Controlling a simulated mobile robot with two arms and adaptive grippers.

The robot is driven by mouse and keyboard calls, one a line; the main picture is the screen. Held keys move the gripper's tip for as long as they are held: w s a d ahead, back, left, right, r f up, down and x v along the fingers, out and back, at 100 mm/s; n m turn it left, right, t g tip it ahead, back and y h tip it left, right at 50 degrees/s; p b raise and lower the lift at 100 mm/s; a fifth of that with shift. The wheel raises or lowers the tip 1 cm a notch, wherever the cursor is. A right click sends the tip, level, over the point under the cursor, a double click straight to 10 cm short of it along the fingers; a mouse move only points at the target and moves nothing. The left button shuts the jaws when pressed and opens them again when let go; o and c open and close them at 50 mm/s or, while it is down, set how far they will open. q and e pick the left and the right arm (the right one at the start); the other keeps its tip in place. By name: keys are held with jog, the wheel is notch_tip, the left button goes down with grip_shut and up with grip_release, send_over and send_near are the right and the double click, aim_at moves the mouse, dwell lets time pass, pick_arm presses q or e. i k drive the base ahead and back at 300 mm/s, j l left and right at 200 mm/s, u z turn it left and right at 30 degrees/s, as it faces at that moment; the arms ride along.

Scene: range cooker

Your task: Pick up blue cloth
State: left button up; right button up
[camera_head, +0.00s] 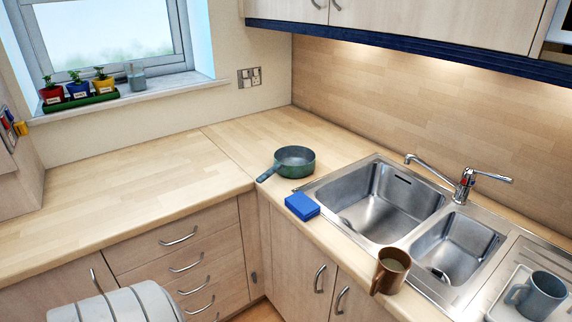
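The blue cloth (302,206) is a small, bright blue, folded-looking block. It lies flat on the wooden worktop (120,195) near the front edge, just left of the sink rim. Nothing covers it. Neither my left nor my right gripper shows in the head view.
A dark green pan (295,161) sits behind the cloth, its handle toward the front edge. The double steel sink (375,206) is to the right. A brown mug (391,268) stands by the front edge, and a grey mug (540,294) on the drainer side. The left worktop is clear.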

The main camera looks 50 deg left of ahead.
aim_at(305, 207)
jog(key=u, duration=1.45)
